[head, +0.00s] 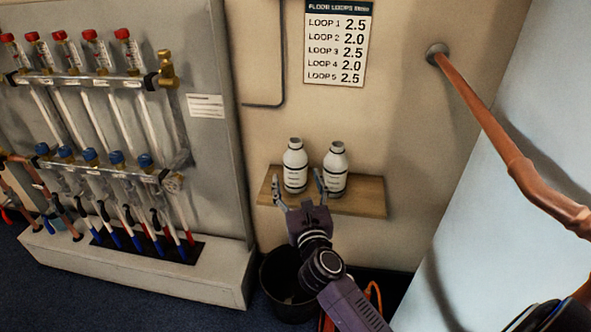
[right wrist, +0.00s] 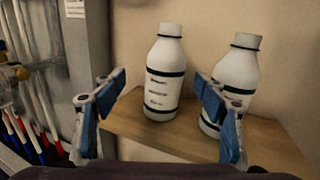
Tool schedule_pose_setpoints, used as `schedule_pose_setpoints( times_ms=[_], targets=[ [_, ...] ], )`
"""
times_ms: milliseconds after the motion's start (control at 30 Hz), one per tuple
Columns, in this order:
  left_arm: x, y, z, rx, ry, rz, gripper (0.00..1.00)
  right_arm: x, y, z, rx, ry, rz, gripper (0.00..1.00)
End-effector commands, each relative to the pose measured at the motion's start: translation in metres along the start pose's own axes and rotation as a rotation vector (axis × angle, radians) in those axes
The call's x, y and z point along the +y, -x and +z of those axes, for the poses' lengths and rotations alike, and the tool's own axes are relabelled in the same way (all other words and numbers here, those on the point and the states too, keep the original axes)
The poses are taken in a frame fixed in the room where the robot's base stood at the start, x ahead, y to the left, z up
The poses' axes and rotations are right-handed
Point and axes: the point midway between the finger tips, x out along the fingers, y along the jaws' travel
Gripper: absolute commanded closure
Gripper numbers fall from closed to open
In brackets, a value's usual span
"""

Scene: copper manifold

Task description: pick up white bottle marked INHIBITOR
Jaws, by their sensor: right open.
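Two similar white bottles stand upright on a small wooden shelf (head: 365,197). The left bottle (head: 295,167) and the right bottle (head: 335,168) have dark bands and labels. The label text is too small to read, so I cannot tell which is marked INHIBITOR. My right gripper (head: 300,193) is open and empty, in front of the shelf. In the right wrist view its fingers (right wrist: 160,125) frame the left bottle (right wrist: 164,75), which is farther off between them. The right finger partly covers the right bottle (right wrist: 238,75). My left gripper is not in view.
A manifold cabinet (head: 205,60) with red and blue caps stands left of the shelf. A black bucket (head: 280,290) is on the floor below. A copper pipe (head: 495,130) slants across the right. A loop chart (head: 338,45) hangs above the shelf.

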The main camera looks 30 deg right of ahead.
Motion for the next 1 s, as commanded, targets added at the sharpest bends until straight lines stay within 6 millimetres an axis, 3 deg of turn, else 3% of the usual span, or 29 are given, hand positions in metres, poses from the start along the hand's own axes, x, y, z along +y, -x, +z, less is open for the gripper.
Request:
schedule_pose_setpoints(
  times_ms=[100,567,800,1000],
  targets=[
    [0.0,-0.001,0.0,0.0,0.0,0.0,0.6,-0.006,-0.007,-0.01,0.036,-0.05,-0.026,0.34],
    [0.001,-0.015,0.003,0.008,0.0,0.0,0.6,-0.009,-0.057,-0.017,0.036,-0.051,-0.028,0.34],
    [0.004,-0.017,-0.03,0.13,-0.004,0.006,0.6,-0.009,-0.078,-0.017,0.038,-0.051,-0.027,0.34],
    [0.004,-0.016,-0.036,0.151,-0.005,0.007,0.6,-0.009,-0.081,-0.017,0.039,-0.052,-0.027,0.34]
  ],
)
